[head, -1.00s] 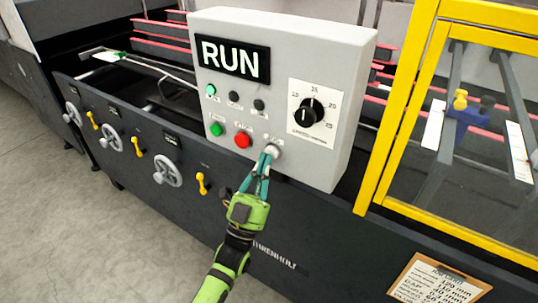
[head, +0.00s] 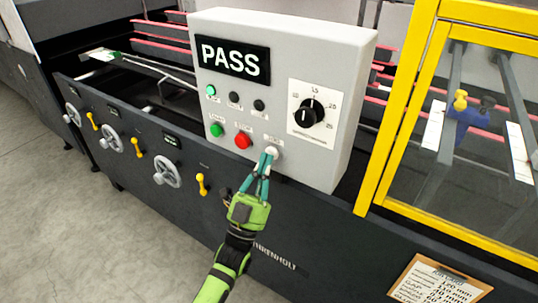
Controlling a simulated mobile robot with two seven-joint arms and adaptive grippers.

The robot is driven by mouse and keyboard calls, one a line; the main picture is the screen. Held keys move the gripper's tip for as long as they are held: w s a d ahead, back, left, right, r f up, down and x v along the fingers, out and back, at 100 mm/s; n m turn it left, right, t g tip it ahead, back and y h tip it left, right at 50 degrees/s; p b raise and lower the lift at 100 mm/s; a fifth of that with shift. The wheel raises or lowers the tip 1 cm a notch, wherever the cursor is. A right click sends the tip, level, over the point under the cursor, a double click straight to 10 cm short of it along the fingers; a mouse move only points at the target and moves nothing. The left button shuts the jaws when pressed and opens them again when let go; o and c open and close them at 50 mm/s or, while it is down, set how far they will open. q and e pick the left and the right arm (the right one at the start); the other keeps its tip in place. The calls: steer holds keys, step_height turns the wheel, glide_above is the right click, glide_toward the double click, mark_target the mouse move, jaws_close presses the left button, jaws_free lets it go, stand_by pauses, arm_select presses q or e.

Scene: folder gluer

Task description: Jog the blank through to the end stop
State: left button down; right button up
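The grey control box (head: 360,110) carries a black display (head: 232,60) that reads PASS. Below it are a lit green lamp (head: 211,90), two dark lamps, a green button (head: 217,130), a red button (head: 242,140) and a whitish jog button (head: 273,152). My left gripper (head: 267,158) has its teal fingertips at the whitish button, seemingly touching it. The fingertips are close together, with nothing seen between them. A black dial (head: 309,112) sits on a white scale. I cannot make out the blank or the end stop for certain. My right gripper is not in view.
A yellow-framed guard (head: 395,110) with clear panels stands at the right. Handwheels (head: 167,172) and yellow levers (head: 202,184) stick out of the machine's dark side panel. A clipboard (head: 440,281) hangs at the lower right. The grey floor at the left is clear.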

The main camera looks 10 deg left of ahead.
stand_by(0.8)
arm_select(q)
steer(key=shift+s+a+p, duration=0.3)
steer(key=shift+s+p, duration=0.15)
steer(key=shift+s, duration=0.4)
steer(key=s, duration=0.1)
steer(key=s+a+p, duration=0.1)
steer(key=s, duration=0.1)
steer(key=s+p, duration=0.1)
steer(key=shift+s+a, duration=0.35)
steer(key=shift+f, duration=0.1)
